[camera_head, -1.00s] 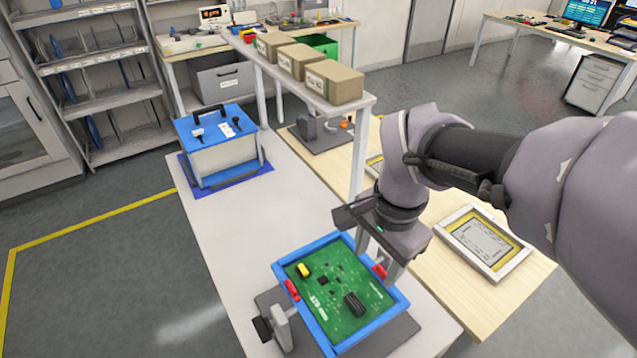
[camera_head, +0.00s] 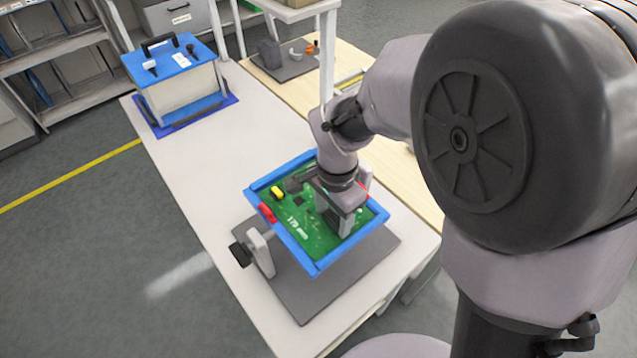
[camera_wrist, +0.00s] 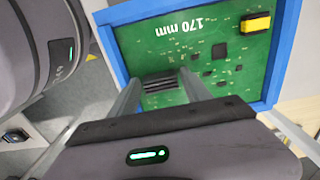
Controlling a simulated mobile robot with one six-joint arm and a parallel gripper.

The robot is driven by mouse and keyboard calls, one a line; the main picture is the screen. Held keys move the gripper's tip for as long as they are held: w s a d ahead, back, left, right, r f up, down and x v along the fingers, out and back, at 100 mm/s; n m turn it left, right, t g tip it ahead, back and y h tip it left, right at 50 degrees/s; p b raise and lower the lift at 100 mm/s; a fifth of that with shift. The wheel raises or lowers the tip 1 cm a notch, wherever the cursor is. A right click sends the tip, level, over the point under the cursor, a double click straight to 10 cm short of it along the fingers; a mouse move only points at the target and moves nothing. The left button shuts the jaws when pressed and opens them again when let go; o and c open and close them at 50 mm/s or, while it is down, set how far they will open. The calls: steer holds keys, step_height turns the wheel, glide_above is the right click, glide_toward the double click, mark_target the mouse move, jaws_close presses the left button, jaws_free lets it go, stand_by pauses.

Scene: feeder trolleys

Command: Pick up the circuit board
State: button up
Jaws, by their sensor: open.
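The circuit board (camera_head: 297,215) is green with small dark chips, a yellow part and white "170 mm" lettering. It sits in a blue frame (camera_head: 295,246) held by a stand with red clips. The board also shows in the wrist view (camera_wrist: 215,50), with a black ribbed part (camera_wrist: 162,84) on it. My gripper (camera_head: 338,228) is open over the board's right part, pointing down. In the wrist view its two fingers (camera_wrist: 162,92) appear either side of the ribbed part. I cannot tell whether the fingertips touch the board. The gripper hides the ribbed part in the head view.
The stand has a grey base plate (camera_head: 305,300) and a side post with a black knob (camera_head: 241,255). A blue-lidded box (camera_head: 180,80) stands at the far end of the white table (camera_head: 200,160). A wooden table (camera_head: 400,180) adjoins on the right. The white table's middle is clear.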

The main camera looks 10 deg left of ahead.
steer(key=shift+f, duration=0.25)
jaws_close()
